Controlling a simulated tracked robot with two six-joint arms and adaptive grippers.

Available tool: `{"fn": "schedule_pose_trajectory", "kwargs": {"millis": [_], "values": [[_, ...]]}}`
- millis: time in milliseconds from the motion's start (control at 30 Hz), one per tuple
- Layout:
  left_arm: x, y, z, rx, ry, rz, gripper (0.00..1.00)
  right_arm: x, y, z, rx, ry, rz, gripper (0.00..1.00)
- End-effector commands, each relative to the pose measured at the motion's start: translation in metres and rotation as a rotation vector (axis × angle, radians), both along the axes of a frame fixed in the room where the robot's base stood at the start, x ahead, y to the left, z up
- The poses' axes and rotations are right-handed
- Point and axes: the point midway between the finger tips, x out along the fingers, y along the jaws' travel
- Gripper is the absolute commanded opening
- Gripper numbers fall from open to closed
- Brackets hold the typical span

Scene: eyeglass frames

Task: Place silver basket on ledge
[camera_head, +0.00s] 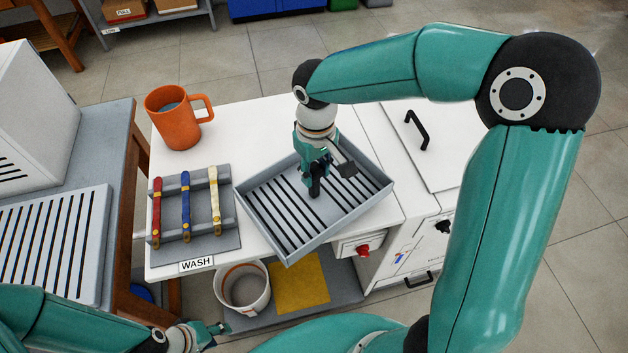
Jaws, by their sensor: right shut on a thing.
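The silver basket (355,208) is a shallow grey tray with dark slots in its floor. It sits turned at an angle at the right part of the white worktop, its near corner reaching past the front edge. Whether it rests on the top or hangs just above it, I cannot tell. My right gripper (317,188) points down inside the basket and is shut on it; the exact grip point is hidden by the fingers. My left gripper (212,330) is low at the bottom left, away from the basket, and its opening is unclear. Which surface is the ledge is unclear.
An orange mug (178,118) and a grey rack (222,240) with red, blue and cream eyeglass temples stand left of the basket. A grey bench (110,130) with a slotted panel (45,245) is further left. A white bucket (246,290) and yellow cloth (303,285) lie below.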

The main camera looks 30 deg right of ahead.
Motion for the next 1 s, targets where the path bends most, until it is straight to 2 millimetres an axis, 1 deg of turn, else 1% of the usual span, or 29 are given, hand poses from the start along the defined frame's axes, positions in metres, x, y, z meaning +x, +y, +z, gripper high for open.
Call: {"fn": "schedule_pose_trajectory", "kwargs": {"millis": [200,300,400,633,667,800,1000], "values": [[0.000,0.000,0.001,0.000,0.000,0.000,0.40,-0.001,0.000,-0.028,-0.001,0.005,-0.001,0.00],[0.000,0.000,0.002,0.000,0.000,0.000,0.40,-0.001,0.000,-0.038,0.000,0.002,0.000,0.00],[0.000,0.000,0.002,0.000,0.000,0.000,0.40,0.000,0.000,-0.042,0.001,0.001,-0.001,0.00],[0.000,0.000,0.001,0.000,0.000,0.000,0.40,0.000,0.000,-0.042,0.001,0.000,-0.001,0.00],[0.000,0.000,0.000,0.000,0.000,0.000,0.40,-0.001,0.000,-0.043,0.001,0.001,0.000,0.36],[0.000,0.000,0.001,0.000,0.000,0.000,0.40,0.000,0.000,-0.042,0.001,0.001,0.000,0.59],[0.000,0.000,0.001,0.000,0.000,0.000,0.40,0.000,0.000,-0.042,0.001,0.001,0.000,0.59]]}}
